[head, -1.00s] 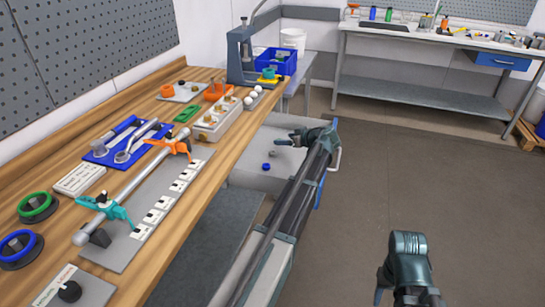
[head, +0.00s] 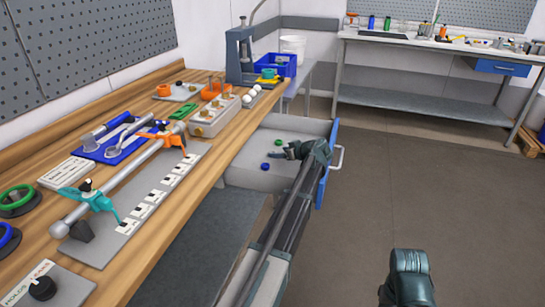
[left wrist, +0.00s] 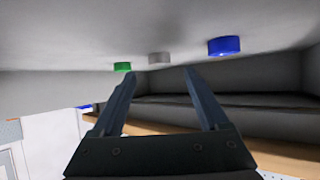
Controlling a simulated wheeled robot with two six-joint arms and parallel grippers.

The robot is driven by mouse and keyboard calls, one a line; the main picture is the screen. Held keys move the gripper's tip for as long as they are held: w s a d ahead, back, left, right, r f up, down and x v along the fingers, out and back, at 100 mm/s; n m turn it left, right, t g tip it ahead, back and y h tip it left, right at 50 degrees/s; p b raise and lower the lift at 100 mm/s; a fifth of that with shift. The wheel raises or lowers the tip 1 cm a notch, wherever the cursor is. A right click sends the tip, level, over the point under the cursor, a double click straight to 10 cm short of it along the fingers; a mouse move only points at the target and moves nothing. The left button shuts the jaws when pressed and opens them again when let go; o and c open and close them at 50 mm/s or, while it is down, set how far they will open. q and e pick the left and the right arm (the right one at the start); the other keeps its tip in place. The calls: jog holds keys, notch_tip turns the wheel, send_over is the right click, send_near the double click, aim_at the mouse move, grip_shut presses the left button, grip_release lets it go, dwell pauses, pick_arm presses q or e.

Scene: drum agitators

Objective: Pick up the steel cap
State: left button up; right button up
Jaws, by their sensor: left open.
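The steel cap (left wrist: 158,58) is a small grey disc in the left wrist view, between a green cap (left wrist: 122,66) and a blue cap (left wrist: 224,46). It lies beyond the fingertips of my left gripper (left wrist: 160,76), roughly in line with the gap between them. The fingers are apart and nothing is between them. In the head view my left gripper (head: 284,152) is over the open drawer (head: 243,176), close to the caps. There the steel cap is hard to tell from the fingertips. My right gripper's jaws do not show.
The drawer's blue front (head: 328,165) stands close beside my left wrist. The wooden workbench (head: 190,215) on the left carries a clamp rail, tools and small blocks. A blue bin (head: 277,64) is behind the drawer. The floor on the right is clear.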

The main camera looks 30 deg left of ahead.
pick_arm(q)
jog(key=b+x, duration=0.1)
jog(key=x, duration=0.3)
jog(key=shift+w+f+b, duration=0.1)
jog(key=shift+b, duration=0.3)
grip_shut()
